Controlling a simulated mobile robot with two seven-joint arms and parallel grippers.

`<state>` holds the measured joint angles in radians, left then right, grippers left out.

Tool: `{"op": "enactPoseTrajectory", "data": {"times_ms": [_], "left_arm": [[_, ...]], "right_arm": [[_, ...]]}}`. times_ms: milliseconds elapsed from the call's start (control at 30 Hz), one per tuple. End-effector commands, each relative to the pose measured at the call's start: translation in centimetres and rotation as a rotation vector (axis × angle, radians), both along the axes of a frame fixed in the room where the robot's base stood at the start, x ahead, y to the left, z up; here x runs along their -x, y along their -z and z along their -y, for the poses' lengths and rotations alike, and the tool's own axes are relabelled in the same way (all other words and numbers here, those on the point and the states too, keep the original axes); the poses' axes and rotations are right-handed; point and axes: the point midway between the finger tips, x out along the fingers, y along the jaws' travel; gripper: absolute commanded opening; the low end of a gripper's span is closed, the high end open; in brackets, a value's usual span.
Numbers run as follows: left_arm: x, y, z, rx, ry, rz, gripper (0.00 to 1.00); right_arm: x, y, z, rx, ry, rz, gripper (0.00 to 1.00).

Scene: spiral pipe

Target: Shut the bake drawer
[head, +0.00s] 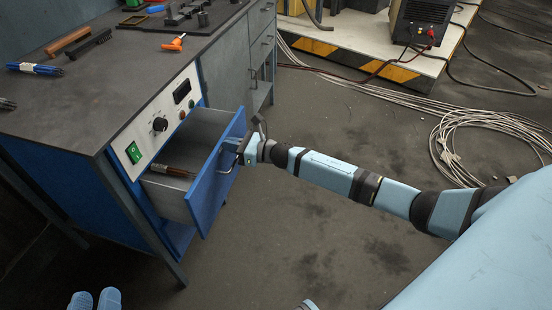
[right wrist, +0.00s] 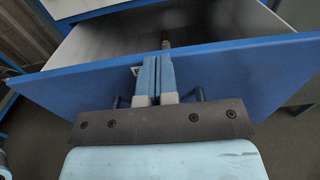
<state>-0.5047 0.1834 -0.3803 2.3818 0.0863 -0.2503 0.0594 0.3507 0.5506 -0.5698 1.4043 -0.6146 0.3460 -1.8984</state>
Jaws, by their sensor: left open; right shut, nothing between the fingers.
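The bake drawer (head: 209,194) is pulled out of the blue cabinet under the control panel, its grey inside showing. A brown rod-like bundle (head: 178,172) lies in it. My right gripper (head: 231,150) is shut and empty at the upper part of the drawer's blue front, near the handle (head: 233,170). In the right wrist view the closed fingers (right wrist: 157,75) point at the blue drawer front (right wrist: 235,75), close to or touching it; which, I cannot tell. The handle is partly hidden there behind my gripper. My left gripper (head: 95,300) is open and empty at the bottom left, away from the drawer.
The panel (head: 158,125) has a green switch and a black knob. The bench top (head: 85,100) carries several tools, including an orange-handled one (head: 174,43). Coiled cables (head: 480,130) lie on the floor at right. Floor in front of the drawer is clear.

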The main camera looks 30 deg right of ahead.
Motion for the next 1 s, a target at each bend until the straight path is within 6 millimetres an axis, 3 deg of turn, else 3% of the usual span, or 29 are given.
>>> {"op": "enactPoseTrajectory", "data": {"times_ms": [200,600,1000], "left_arm": [[0.5,-3.0,1.1,0.106,0.041,0.160,0.43],[0.0,1.7,1.5,0.043,0.077,0.015,0.43],[0.0,2.7,1.6,0.023,0.088,-0.024,0.43]], "right_arm": [[-4.7,0.4,-4.1,-0.001,-0.001,0.003,0.00],[-10.4,0.2,-8.9,0.000,-0.001,0.001,0.00],[-11.8,-0.1,-10.0,0.000,0.002,0.001,0.00]]}}
